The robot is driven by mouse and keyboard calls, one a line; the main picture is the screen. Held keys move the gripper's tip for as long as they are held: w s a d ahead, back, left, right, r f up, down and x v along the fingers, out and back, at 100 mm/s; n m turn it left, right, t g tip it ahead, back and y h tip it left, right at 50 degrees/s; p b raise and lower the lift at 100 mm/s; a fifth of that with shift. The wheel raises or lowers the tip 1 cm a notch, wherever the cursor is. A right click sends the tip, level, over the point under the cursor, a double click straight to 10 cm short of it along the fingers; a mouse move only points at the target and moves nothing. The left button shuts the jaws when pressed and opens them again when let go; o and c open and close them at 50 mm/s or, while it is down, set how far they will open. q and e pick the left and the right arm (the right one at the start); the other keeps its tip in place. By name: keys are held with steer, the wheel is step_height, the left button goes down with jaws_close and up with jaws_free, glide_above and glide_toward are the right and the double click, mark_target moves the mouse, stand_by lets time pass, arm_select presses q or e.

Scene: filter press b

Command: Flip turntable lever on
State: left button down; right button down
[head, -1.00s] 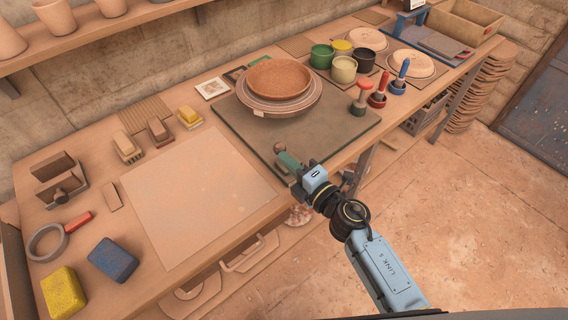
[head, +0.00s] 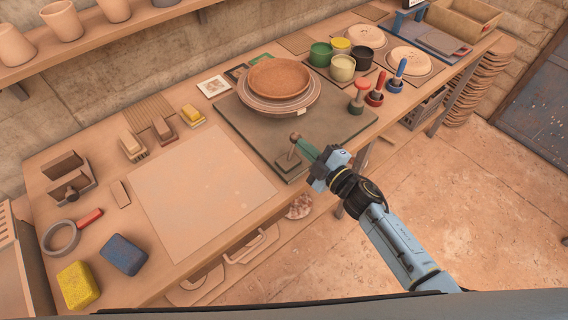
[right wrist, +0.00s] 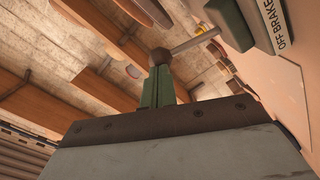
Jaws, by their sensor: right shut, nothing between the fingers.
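The turntable (head: 301,99) carries a terracotta bowl (head: 281,76) and stands on a dark base board (head: 235,125). The lever (head: 292,148) is a thin rod with a brown knob, rising from a small block near the board's front corner. My right gripper (head: 306,149) is shut and empty, its green fingers just right of the knob. In the right wrist view the shut fingers (right wrist: 158,85) reach up to the knob (right wrist: 160,56); I cannot tell whether they touch. A label (right wrist: 275,22) there reads OFF BRAKE. My left gripper is not in view.
A pale slab (head: 200,190) lies left of the board. The floor (head: 440,200) in front is clear.

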steer(key=shift+s, duration=0.1)
steer(key=shift+s+a+r+p, duration=0.15)
steer(key=shift+s+r+p, duration=0.05)
steer(key=shift+s+p, duration=0.1)
steer(key=s+a+v, duration=0.1)
steer(key=v, duration=1.1)
steer(key=shift+s+a+r+p, duration=0.2)
steer(key=shift+s+r+p, duration=0.05)
steer(key=shift+r+p, duration=0.15)
